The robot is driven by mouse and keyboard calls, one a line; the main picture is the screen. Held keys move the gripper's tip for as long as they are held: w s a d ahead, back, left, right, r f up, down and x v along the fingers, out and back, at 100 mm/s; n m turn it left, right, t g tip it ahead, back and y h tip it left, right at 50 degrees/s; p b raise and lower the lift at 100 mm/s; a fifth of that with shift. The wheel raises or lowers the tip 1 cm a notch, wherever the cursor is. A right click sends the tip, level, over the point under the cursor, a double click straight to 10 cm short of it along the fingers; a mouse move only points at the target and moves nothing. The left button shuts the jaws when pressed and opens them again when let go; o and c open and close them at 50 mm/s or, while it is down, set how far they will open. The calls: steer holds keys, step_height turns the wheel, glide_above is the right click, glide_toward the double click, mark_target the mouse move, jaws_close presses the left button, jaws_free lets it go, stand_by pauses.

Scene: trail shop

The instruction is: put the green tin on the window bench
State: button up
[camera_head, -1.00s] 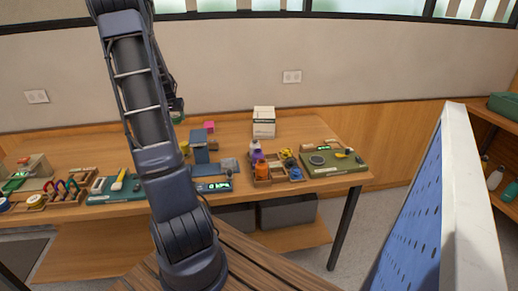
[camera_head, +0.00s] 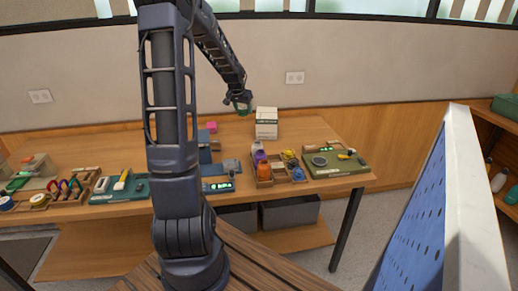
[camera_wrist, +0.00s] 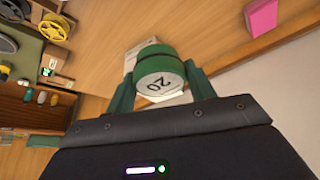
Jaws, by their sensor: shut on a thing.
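My gripper (camera_wrist: 160,88) is shut on the green tin (camera_wrist: 152,51) in the wrist view. In the head view my gripper (camera_head: 240,99) hangs above the back of the workbench, just left of the white box. The tin shows there only as a small green patch (camera_head: 243,108). I cannot tell which surface is the window bench; a long wooden bench (camera_head: 338,185) stands along the wall below the windows.
A white box (camera_head: 266,122) stands at the back of the bench, close to my gripper. A pink block (camera_head: 211,126), a tray of bottles (camera_head: 264,183) and a green board (camera_head: 325,172) are on the bench. A blue perforated panel (camera_head: 415,225) stands at the right.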

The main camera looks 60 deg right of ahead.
mark_target(246, 148)
step_height(246, 148, down, 20)
steer(key=shift+r, duration=0.1)
stand_by(0.5)
steer(key=o, duration=1)
